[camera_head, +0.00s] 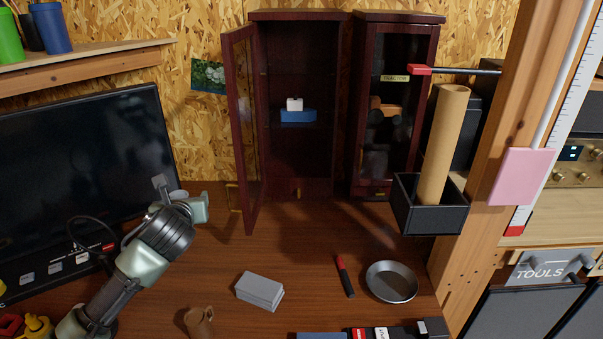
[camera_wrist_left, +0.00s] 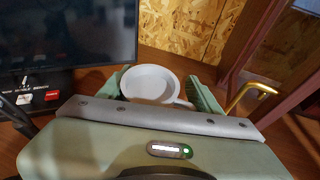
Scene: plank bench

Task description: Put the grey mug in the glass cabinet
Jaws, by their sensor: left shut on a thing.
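The grey mug (camera_wrist_left: 150,80) shows in the left wrist view as a pale round cup, its open rim toward the camera and its handle at the lower right. My left gripper (camera_wrist_left: 162,88) is shut on it, with a green finger on each side. In the head view my left gripper (camera_head: 182,198) is left of the cabinet, above the bench; the mug is mostly hidden there. The glass cabinet (camera_head: 300,16) is dark red wood with its glass door (camera_head: 240,130) swung open to the left. My right gripper is not in view.
The open door's edge and brass handle (camera_wrist_left: 252,90) are close right of my left gripper. A blue and white object (camera_head: 297,114) sits on the cabinet shelf. A second cabinet (camera_head: 398,18) stands shut beside it.

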